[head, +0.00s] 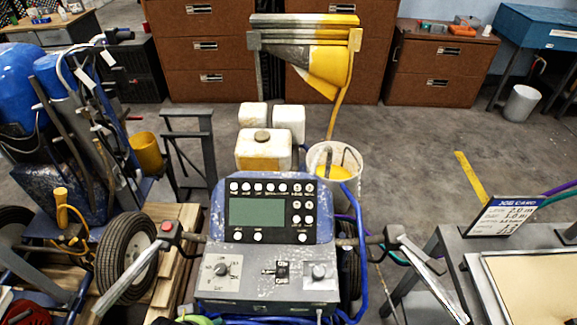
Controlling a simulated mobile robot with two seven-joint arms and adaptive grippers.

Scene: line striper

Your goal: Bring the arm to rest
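The line striper's blue-framed control panel (271,212) faces me in the lower middle, with a green-grey screen and several buttons. Below it is a grey box (268,280) with two knobs and a switch in the middle. The left handlebar (128,285) carries a red button near its inner end. The right handlebar (428,275) slants down to the right. Neither of my grippers nor my arms can be made out in this view.
A white bucket (350,168) with yellow paint stands behind the panel, beside a stained white tank (263,152). A blue machine with wheels (75,130) is at left. A grey table (455,262) is at right.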

